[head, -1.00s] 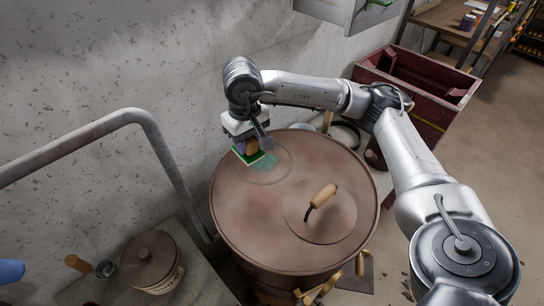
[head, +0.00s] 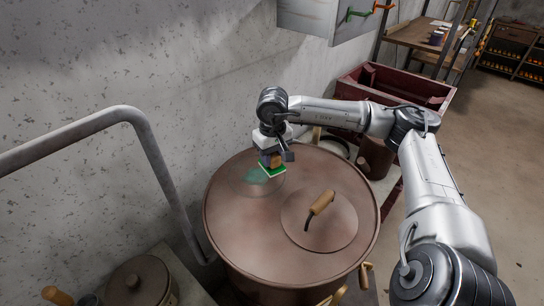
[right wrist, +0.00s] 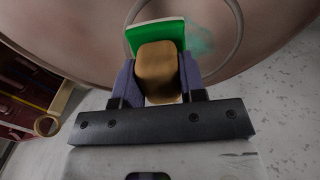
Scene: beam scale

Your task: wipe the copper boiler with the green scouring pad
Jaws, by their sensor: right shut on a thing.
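The copper boiler (head: 262,225) is a large round brown drum in the middle of the head view. Its top carries a round lid with a wooden handle (head: 321,202). A greenish stain (head: 255,176) shows on the top, toward the back left. My right gripper (head: 274,162) is shut on the wooden grip of the green scouring pad (head: 272,171), over the boiler top beside the stain. In the right wrist view the tan grip (right wrist: 158,70) sits between the fingers, with the green pad beyond it. I cannot tell whether the pad touches the metal. My left gripper is out of view.
A grey pipe rail (head: 150,150) stands left of the boiler against the concrete wall. A lidded pot (head: 138,284) is at lower left. A dark red crate (head: 400,85) and a wooden table (head: 415,35) stand behind right. Open floor lies at right.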

